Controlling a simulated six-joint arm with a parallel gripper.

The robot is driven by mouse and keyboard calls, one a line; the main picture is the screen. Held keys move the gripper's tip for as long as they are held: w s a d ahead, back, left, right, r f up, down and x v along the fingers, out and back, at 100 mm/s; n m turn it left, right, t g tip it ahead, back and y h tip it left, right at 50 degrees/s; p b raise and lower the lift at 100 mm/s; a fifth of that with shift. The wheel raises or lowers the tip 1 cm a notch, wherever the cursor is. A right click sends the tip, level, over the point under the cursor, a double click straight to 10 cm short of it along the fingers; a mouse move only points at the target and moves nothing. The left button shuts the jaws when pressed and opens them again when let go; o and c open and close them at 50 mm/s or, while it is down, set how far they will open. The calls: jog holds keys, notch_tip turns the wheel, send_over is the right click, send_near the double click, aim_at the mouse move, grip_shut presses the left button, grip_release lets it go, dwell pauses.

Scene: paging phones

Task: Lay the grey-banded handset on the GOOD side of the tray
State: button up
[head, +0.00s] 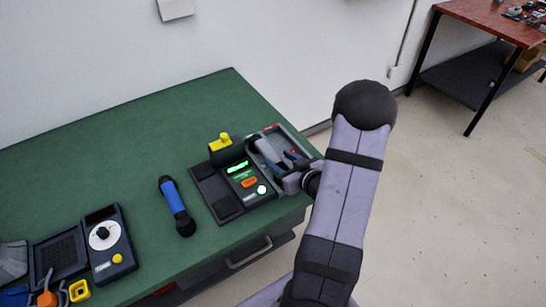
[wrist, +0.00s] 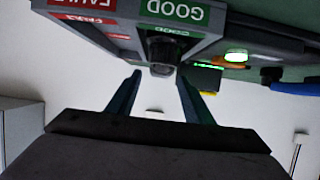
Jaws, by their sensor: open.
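The tray (head: 272,129) stands at the right end of the green table. A handset with a grey middle (head: 266,152) lies in the tray's left part in the head view. In the wrist view its dark round end (wrist: 162,50) shows by the green GOOD label (wrist: 172,11), beyond my fingertips. The red label (wrist: 82,22) marks the tray's other side. My gripper (head: 289,161) is open at the tray's near right, and its fingers (wrist: 158,80) stand apart with nothing between them. Part of the handset and tray is hidden by my gripper.
A test unit (head: 250,186) with a lit green display and yellow-topped block (head: 220,143) stands left of the tray. A blue-banded handset (head: 175,206) lies further left. A dial box (head: 109,244) is at the lower left. The table's back middle is clear.

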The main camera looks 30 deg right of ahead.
jog(key=shift+v, duration=2.2)
jog(key=shift+w+d+r+m+g+h, duration=0.15)
jog(key=shift+w+r+m+g+h, duration=0.1)
jog(key=shift+w+m+g+h, duration=0.35)
jog(key=shift+w+r+m+g+h+b, duration=0.2)
jog(key=shift+w+m+g+h+b, duration=0.1)
jog(key=shift+w, duration=0.15)
jog(key=shift+a+g, duration=0.35)
jog(key=shift+g, duration=0.05)
jog(key=a+g, duration=0.1)
jog(key=s+a+g, duration=0.1)
jog(key=a+f+g, duration=0.1)
jog(key=shift+s+a+h+p, duration=0.25)
jog(key=shift+a+h+p, duration=0.05)
jog(key=shift+p, duration=0.1)
jog(key=s+a+r+n+g+y+p, duration=0.1)
jog(key=s+a+r+g+y, duration=0.1)
jog(key=s+a+g, duration=0.6)
jog(key=s+a+r, duration=0.1)
jog(key=s+a, duration=0.6)
jog(key=a, duration=0.2)
jog(key=shift+s+a+n, duration=0.15)
jog(key=shift+s+n, duration=0.05)
jog(key=shift+n, duration=0.2)
